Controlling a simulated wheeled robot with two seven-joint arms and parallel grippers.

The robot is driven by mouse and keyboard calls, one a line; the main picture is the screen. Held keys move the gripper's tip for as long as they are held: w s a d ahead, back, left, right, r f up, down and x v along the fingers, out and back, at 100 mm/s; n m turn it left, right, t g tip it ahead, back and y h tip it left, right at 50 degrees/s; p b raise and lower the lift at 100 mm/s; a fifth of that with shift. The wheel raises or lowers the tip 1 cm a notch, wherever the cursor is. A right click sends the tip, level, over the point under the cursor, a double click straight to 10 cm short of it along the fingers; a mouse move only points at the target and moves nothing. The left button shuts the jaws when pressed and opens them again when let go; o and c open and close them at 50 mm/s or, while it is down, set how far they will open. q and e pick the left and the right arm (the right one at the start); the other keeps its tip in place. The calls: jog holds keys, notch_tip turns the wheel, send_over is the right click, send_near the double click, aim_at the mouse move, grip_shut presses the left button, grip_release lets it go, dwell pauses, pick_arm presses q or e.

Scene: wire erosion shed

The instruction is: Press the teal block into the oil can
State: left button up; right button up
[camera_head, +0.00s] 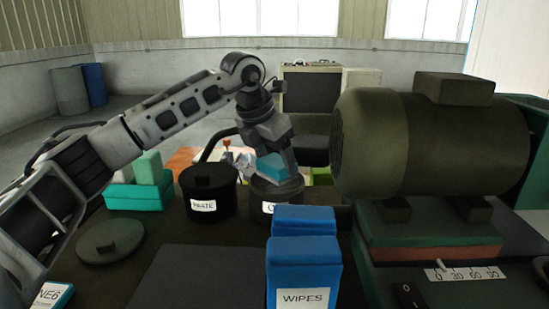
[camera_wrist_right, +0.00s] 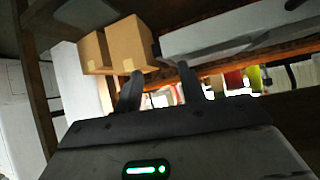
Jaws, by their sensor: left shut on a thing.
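The teal block (camera_head: 270,167) is in the jaws of my left gripper (camera_head: 279,165) in the head view. The gripper points down and is shut on the block. The oil can (camera_head: 290,192), a dark round can with a white label partly hidden by the blue box in front, is directly below. The block's lower edge is at or just above the can's top; I cannot tell whether it touches or has entered. My right gripper (camera_wrist_right: 160,88) shows in the right wrist view, its two dark fingers apart with nothing between them.
A dark lidded can (camera_head: 209,203) stands left of the oil can. A blue wipes box (camera_head: 303,257) stands in front, and a big motor (camera_head: 430,145) at right. A round lid (camera_head: 110,240) lies at left near teal and green blocks (camera_head: 140,195). Cardboard boxes (camera_wrist_right: 128,45) show in the right wrist view.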

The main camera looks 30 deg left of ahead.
aim_at(275, 161)
pick_arm(q)
jog(key=shift+r+p, duration=1.8)
jog(key=shift+r, duration=0.7)
